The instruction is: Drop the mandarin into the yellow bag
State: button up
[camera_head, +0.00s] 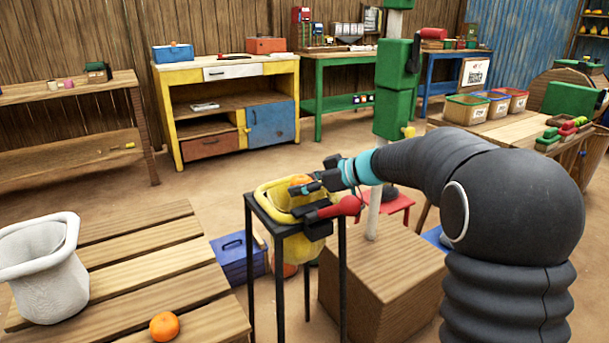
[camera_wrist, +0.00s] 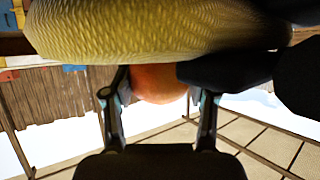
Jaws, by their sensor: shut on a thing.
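The yellow bag (camera_head: 290,243) hangs open in a black frame stand in the middle of the head view. My gripper (camera_head: 302,187) reaches in from the right, over the bag's mouth. It is shut on an orange mandarin (camera_head: 299,180), which shows at the mouth's upper part. In the wrist view the mandarin (camera_wrist: 160,84) sits between the two fingers (camera_wrist: 160,98), and the bag's woven yellow side (camera_wrist: 150,35) fills the top, overlapping the mandarin's edge. I cannot tell whether the mandarin touches the bag. A second mandarin (camera_head: 164,326) lies on the slatted table.
A white bag (camera_head: 45,275) stands on the slatted table (camera_head: 150,250). A wooden block (camera_head: 385,290) and blue toolbox (camera_head: 238,258) stand near the stand.

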jog(key=shift+f, duration=0.75)
jog(key=o, duration=1.3)
jog(key=shift+d, duration=0.1)
jog(key=v, duration=1.2)
